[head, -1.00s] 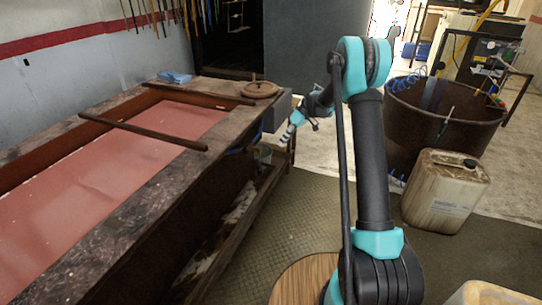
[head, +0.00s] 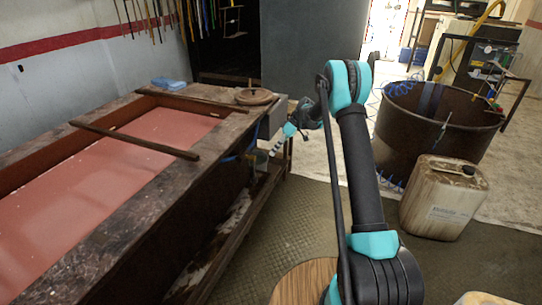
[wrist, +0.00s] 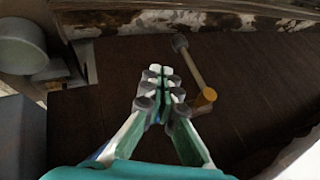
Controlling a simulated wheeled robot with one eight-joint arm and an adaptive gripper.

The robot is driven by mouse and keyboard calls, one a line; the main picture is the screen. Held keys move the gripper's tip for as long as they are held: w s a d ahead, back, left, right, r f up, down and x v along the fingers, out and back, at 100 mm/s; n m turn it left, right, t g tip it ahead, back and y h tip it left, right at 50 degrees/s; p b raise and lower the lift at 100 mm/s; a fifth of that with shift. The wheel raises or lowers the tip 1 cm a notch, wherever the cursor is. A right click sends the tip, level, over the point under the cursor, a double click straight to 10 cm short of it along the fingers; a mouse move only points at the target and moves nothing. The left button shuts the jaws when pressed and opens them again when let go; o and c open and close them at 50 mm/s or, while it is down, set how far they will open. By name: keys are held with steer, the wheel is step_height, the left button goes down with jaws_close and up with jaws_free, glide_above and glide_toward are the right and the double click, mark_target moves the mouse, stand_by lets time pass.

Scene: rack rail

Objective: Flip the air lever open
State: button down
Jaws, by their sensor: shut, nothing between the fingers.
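In the wrist view, a tan rod with a dark round knob at one end and an orange round piece at the other, seemingly the air lever (wrist: 193,68), lies against a dark brown surface. My gripper (wrist: 160,72) is shut and empty; its fingertips are to the left of the rod, near its knob end, with a visible gap in the picture. I cannot tell the distance in depth. In the head view, my gripper (head: 277,149) is small, near the far end corner of the long vat (head: 100,236). The lever cannot be made out there.
A grey cup-like container (wrist: 20,45) is at upper left in the wrist view. In the head view, a round lid (head: 256,97) lies on the vat's end. A rusty tub (head: 430,130) and a dirty jerrycan (head: 443,200) stand right. Floor between is free.

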mark_target(254, 169)
steer(key=s+a+f, duration=0.5)
steer(key=a+f, duration=0.1)
steer(key=shift+a+f, duration=0.2)
steer(key=shift+a, duration=0.1)
